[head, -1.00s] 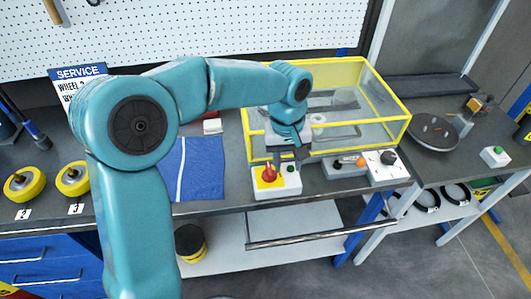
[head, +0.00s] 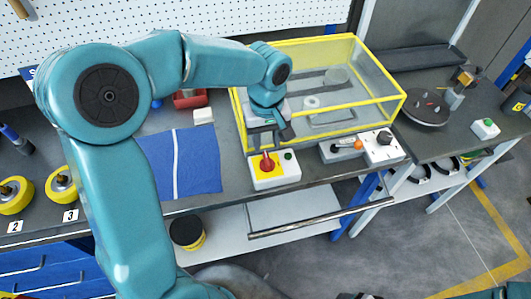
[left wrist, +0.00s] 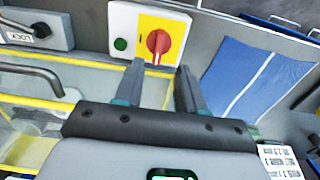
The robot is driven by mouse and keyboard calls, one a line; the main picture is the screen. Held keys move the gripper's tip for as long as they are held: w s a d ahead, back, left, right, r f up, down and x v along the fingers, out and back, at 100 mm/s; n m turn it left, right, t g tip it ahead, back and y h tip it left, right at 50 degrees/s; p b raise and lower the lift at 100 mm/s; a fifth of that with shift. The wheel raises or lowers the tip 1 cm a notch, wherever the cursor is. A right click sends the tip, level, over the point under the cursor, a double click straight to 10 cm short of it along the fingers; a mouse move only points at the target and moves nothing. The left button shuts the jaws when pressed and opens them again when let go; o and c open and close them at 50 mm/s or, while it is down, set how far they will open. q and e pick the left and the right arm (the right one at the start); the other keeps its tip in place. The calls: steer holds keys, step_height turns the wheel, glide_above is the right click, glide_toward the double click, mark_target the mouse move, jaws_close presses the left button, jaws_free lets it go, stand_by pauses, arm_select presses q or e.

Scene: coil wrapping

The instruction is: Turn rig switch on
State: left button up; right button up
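The rig switch is a red rotary knob (head: 267,163) on a yellow plate, on a white box (head: 277,181) with a green button, at the bench's front edge. In the left wrist view the red knob (left wrist: 159,41) has a pale mark pointing down toward my gripper. My left gripper (head: 267,143) is just above and behind the knob. In the left wrist view my left gripper (left wrist: 160,72) is open, fingers apart and empty, with the knob beyond and between the fingertips. I see no contact. My right gripper is not in view.
A yellow-framed clear enclosure (head: 320,95) stands behind the switch. A blue cloth (head: 195,165) lies to the left.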

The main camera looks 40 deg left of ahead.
mark_target(268, 159)
arm_select(q)
steer(key=f, duration=0.6)
steer(key=shift+d, duration=0.25)
steer(key=shift+a+f, duration=0.15)
steer(key=shift+f, duration=0.35)
steer(key=shift+d, duration=0.2)
steer(key=shift+a, duration=0.1)
jaws_close()
